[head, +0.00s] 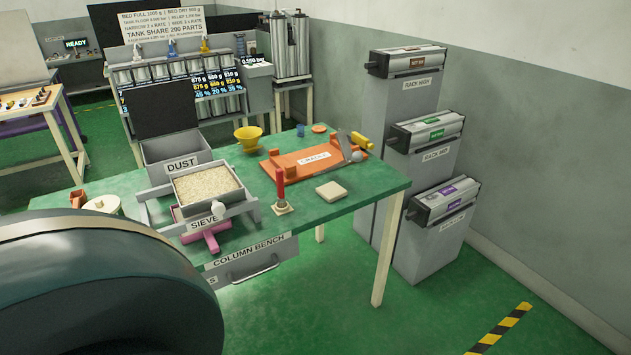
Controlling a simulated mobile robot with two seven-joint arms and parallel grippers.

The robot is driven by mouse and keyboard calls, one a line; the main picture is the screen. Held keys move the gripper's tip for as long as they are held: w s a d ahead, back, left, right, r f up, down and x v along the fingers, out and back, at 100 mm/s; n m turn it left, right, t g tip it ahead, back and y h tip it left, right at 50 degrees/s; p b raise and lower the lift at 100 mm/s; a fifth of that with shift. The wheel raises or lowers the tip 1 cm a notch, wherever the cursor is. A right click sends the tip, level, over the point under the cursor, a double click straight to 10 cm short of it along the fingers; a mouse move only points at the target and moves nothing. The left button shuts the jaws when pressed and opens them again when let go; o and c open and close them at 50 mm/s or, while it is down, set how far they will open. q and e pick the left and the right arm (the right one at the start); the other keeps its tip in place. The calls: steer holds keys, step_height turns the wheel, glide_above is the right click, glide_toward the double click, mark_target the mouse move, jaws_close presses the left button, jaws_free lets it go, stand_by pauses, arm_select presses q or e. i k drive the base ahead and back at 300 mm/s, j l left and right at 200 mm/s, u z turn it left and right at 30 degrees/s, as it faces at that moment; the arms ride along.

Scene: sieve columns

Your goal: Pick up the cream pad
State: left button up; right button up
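The cream pad (331,191) is a small, flat, pale square lying on the green top of the column bench (362,187), near its right front part. Nothing covers it. A red-handled tool (280,190) stands upright to its left on a small pale base. The orange tray (306,165) lies behind the pad, apart from it. Neither of my grippers shows. A large dark rounded part, probably my own arm, fills the lower left and hides part of the bench.
The sieve box (205,222) with pale grains and the dust bin (181,170) stand left of the red-handled tool. A yellow funnel (249,138) stands behind. Grey rack pedestals (433,230) stand right of the bench. Bench top right of the pad is clear.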

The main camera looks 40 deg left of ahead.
mark_target(331, 191)
steer(key=i+l+u, duration=0.2)
steer(key=i+u, duration=0.25)
steer(key=i+l+u, duration=0.3)
steer(key=u, duration=0.15)
steer(key=i+l+u, duration=0.25)
steer(key=l+u, duration=0.2)
steer(key=i+l+u, duration=0.2)
steer(key=l+u, duration=0.25)
steer(key=l, duration=0.15)
